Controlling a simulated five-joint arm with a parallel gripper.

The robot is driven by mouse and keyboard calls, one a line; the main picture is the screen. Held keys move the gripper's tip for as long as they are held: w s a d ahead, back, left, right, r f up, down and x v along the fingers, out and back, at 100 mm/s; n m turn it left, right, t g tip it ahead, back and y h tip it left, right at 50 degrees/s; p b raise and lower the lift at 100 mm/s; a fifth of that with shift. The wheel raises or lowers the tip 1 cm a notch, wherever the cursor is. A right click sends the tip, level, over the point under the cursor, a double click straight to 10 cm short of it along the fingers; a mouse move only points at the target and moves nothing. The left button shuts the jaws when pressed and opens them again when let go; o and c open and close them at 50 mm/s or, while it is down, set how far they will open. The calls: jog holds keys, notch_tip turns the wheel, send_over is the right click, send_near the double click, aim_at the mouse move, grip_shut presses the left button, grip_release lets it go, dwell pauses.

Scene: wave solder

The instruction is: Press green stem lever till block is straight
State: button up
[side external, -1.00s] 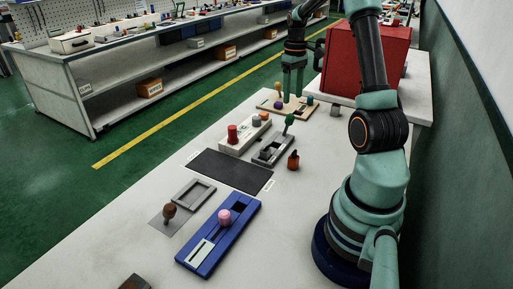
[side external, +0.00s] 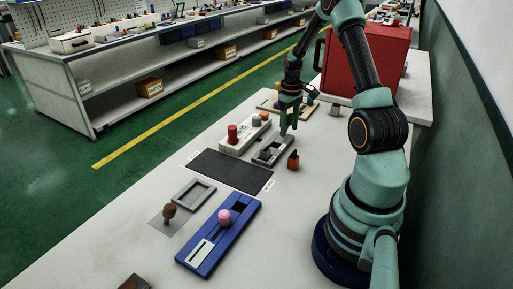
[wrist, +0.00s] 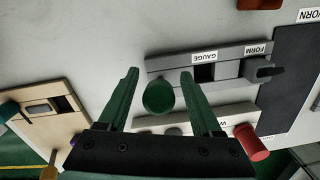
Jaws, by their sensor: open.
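The green stem lever's round dark green knob (wrist: 158,97) shows between my gripper's fingers in the wrist view, at one end of the grey fixture (wrist: 160,68). In the side view my gripper (side external: 288,132) hides the knob over the far end of the fixture (side external: 285,146). My gripper (wrist: 159,72) is open, with one finger on each side of the knob; I cannot tell whether they touch it. The fixture carries GAUGE and FORM labels. A dark piece (wrist: 262,71), perhaps the block, sits at the FORM end; I cannot tell whether it is straight.
A white fixture with a red knob (side external: 233,133) stands close beside the grey one. A black mat (side external: 230,170) and a blue fixture (side external: 240,236) lie nearer the camera. A wooden board (wrist: 45,125) is beyond.

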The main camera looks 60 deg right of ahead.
grip_shut()
jog(key=shift+a, duration=0.1)
dwell(1.3)
